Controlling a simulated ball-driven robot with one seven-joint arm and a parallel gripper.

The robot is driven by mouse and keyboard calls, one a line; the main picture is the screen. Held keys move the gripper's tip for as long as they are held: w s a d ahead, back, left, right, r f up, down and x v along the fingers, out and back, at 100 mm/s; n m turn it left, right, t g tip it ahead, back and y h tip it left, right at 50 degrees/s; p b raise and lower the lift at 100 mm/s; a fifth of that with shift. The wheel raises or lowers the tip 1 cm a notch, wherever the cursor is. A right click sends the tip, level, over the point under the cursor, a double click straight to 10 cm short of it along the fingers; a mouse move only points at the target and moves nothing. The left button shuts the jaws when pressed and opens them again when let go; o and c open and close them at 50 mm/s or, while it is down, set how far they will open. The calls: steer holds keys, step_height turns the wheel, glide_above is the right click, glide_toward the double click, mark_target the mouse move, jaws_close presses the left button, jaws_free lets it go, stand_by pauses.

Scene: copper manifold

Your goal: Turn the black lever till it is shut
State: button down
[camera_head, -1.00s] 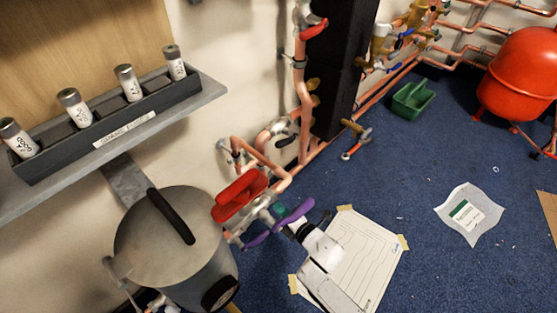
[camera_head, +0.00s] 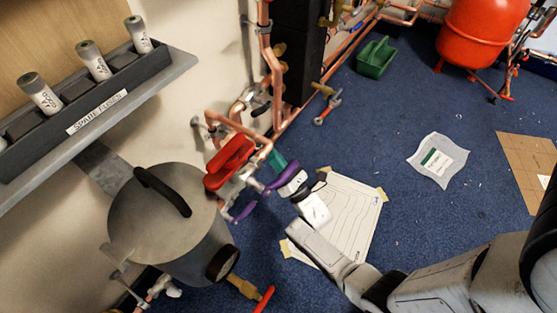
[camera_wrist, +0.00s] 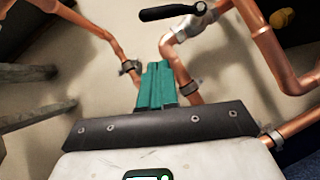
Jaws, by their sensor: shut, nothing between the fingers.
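The black lever (camera_wrist: 172,12) shows at the top of the wrist view, lying nearly level, with its right end at a grey valve body (camera_wrist: 196,18) on a copper pipe. In the head view the black lever (camera_head: 262,108) is small, on the pipework near the wall, left of the black column. My gripper (camera_wrist: 157,72) has teal fingers pressed together with nothing between them. They point up the wrist picture toward the pipe bend, below the lever and apart from it. In the head view my gripper (camera_head: 276,161) is right of the red handle.
A red handle (camera_head: 230,160) and purple handles (camera_head: 282,178) stand close to my gripper on the pipes. A grey lidded pot (camera_head: 165,220) is at left, below a shelf of fuses (camera_head: 90,88). A taped paper sheet (camera_head: 345,215) lies on open blue floor.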

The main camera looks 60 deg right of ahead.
mark_target(263, 110)
steer(key=w+d+r, duration=0.2)
steer(key=w+r, duration=0.3)
steer(key=r, duration=0.1)
steer(key=shift+w+d+r, duration=0.25)
steer(key=shift+w+d, duration=0.05)
steer(key=shift+r, duration=0.15)
